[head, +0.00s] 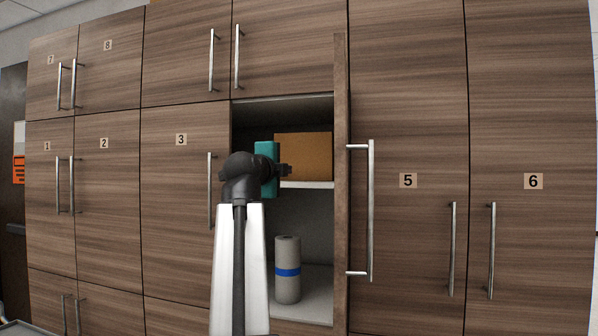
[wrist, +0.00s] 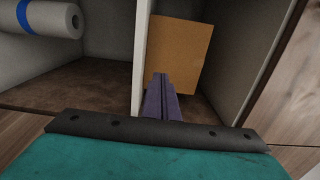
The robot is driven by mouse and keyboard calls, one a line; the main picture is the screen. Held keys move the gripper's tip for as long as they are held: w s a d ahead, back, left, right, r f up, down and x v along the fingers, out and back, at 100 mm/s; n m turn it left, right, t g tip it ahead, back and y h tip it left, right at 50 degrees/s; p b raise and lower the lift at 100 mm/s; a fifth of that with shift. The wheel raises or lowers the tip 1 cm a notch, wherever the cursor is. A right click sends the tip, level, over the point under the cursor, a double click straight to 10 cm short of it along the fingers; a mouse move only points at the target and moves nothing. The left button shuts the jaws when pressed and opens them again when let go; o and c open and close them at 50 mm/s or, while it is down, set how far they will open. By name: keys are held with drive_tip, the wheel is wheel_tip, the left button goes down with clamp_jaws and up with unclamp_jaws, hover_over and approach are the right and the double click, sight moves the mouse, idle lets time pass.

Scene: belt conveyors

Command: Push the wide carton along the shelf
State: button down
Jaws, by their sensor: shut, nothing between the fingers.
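The wide carton (head: 303,153) is a plain tan box on the middle shelf (head: 306,184) of the open cabinet. In the wrist view, which is turned sideways, the carton (wrist: 178,45) stands beside the pale edge of the shelf board (wrist: 140,50). My gripper (head: 287,170) is in front of the carton's lower left part in the head view and hides that corner. In the wrist view my gripper (wrist: 159,78) is shut and empty, its fingers pointing at the carton. I cannot tell whether the tips touch it.
A grey roll with a blue band (head: 288,270) stands on the compartment floor below the shelf. The open cabinet door (head: 341,200) stands out at the right of the opening. Closed, numbered cabinets flank it on both sides, with metal handles (head: 371,210) protruding.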

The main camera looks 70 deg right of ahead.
sight(303, 170)
drive_tip(key=d+p, duration=0.1)
drive_tip(key=d, duration=0.3)
drive_tip(key=d+p, duration=0.2)
drive_tip(key=d, duration=0.3)
drive_tip(key=d+p, duration=0.1)
drive_tip(key=d, duration=0.3)
drive_tip(key=shift+w+d+p, duration=0.3)
drive_tip(key=shift+w+d, duration=0.1)
drive_tip(key=shift+d, duration=0.1)
drive_tip(key=shift+d+b, duration=1.35)
drive_tip(key=shift+d, duration=0.25)
drive_tip(key=shift+a+f, duration=0.1)
drive_tip(key=shift+a, duration=0.05)
drive_tip(key=a+b, duration=0.3)
drive_tip(key=a, duration=1)
drive_tip(key=shift+s+a+b, duration=0.35)
drive_tip(key=shift+a, duration=0.05)
